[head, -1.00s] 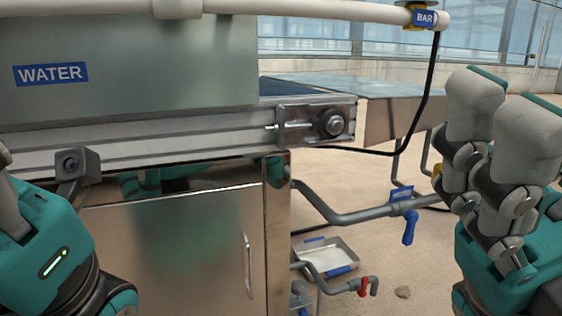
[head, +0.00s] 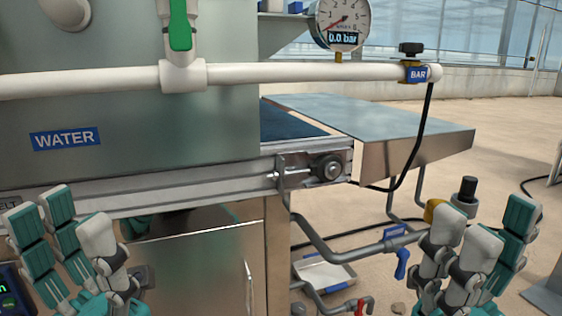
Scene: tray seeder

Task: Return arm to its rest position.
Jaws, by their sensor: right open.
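My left gripper (head: 72,222) is at the lower left, fingers pointing up and spread, in front of the machine's lower front. It looks open and empty. My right gripper (head: 485,225) is at the lower right, fingers up and apart, open and empty. It stands in front of the floor and pipework and appears to touch nothing. The bottom edge of the picture cuts off both wrists.
The machine has a WATER panel (head: 190,115), a white pipe (head: 290,73), a green-handled valve (head: 179,25) and a pressure gauge (head: 342,22) reading 0.0 bar. A metal outfeed table (head: 410,135) juts right. A blue-handled valve (head: 402,262) and a floor tray (head: 325,274) are below.

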